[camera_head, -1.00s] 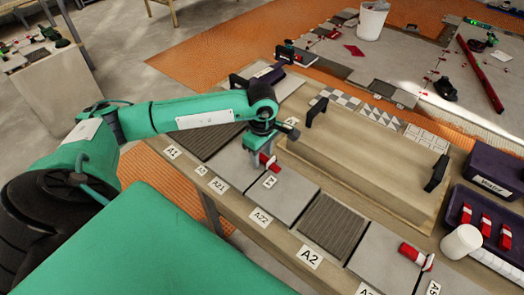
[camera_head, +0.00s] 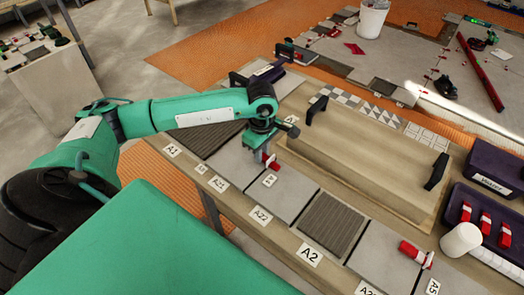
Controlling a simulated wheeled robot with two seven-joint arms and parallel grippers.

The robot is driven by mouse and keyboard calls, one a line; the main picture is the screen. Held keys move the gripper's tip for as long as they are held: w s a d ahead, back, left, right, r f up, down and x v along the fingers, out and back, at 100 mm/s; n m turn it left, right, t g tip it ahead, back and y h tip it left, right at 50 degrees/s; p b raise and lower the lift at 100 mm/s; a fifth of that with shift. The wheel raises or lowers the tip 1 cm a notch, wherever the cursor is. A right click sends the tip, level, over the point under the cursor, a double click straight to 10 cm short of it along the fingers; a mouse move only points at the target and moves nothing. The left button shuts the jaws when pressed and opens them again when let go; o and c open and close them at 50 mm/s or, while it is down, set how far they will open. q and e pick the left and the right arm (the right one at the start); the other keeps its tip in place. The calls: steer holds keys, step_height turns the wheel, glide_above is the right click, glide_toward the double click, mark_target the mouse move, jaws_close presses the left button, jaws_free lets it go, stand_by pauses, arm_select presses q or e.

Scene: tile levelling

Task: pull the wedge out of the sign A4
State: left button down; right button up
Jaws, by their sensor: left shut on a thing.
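My left gripper (camera_head: 261,153) points down over a grey tile (camera_head: 292,195) in the middle of the workbench. It is shut on a small red wedge (camera_head: 271,161), which shows only partly beside the fingers. A small white sign (camera_head: 270,181) lies on the tile just in front of the wedge; its letters are too small to read surely. I cannot tell whether the wedge touches the tile. Another red and white wedge piece (camera_head: 411,249) lies on a grey tile at the lower right. My right gripper is not in view.
Signs A22 (camera_head: 260,215) and A2 (camera_head: 310,254) lie along the bench's front edge. A wooden board with black handles (camera_head: 370,165) lies behind the tiles. A white cylinder (camera_head: 461,240) and a purple tray with red wedges (camera_head: 505,215) stand at the right.

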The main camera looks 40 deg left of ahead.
arm_select(q)
steer(key=shift+a+b, duration=0.35)
steer(key=shift+a, duration=0.35)
stand_by(0.3)
steer(key=shift+w+a, duration=0.1)
steer(key=shift+a, duration=0.2)
steer(key=shift+w+a+r+b, duration=0.15)
steer(key=shift+a+b, duration=0.55)
steer(key=shift+a, duration=1.1)
steer(key=shift+r+p, duration=1.45)
steer(key=shift+r, duration=1.5)
